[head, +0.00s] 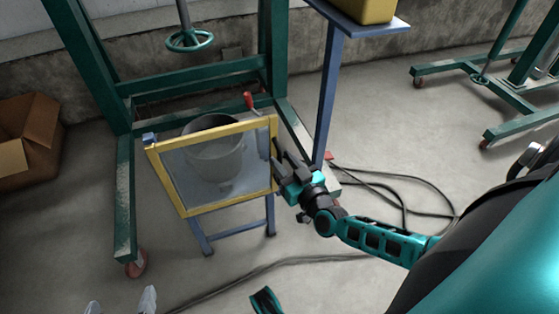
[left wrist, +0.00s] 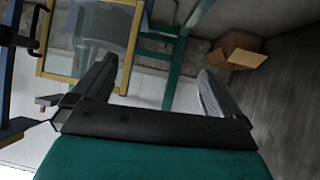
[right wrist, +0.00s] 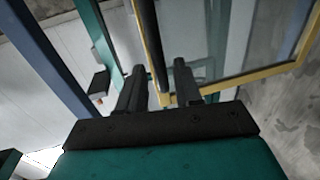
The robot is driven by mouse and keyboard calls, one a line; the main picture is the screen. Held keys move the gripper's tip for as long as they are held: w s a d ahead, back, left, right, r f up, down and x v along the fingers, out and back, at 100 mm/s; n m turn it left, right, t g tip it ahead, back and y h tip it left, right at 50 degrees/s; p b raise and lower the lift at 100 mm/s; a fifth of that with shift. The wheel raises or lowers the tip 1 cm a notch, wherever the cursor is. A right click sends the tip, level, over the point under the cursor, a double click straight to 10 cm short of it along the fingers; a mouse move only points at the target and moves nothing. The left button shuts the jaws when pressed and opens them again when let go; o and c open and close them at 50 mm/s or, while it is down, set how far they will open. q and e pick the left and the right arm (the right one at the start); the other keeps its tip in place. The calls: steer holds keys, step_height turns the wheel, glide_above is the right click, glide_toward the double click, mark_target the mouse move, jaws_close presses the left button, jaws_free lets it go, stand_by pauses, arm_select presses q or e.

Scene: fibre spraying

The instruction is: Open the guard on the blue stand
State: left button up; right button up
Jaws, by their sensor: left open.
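The guard (head: 166,179) is a clear panel in a yellow frame, standing upright across the front of the blue stand (head: 237,235). A grey bucket (head: 222,160) shows behind the panel. My right gripper (head: 279,160) is at the guard's right edge. My left gripper (head: 122,303) is low in the head view, apart from the guard. In the left wrist view its fingers are wide apart and empty (left wrist: 158,85).
A green frame (head: 124,190) on castors surrounds the stand. A red-knobbed lever (head: 250,101) is above the guard's top edge. A blue post (head: 325,105) stands behind my right gripper. Cables (head: 405,190) lie on the floor. A cardboard box (head: 35,135) is at left.

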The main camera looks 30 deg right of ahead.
steer(key=shift+w, duration=1.15)
jaws_close()
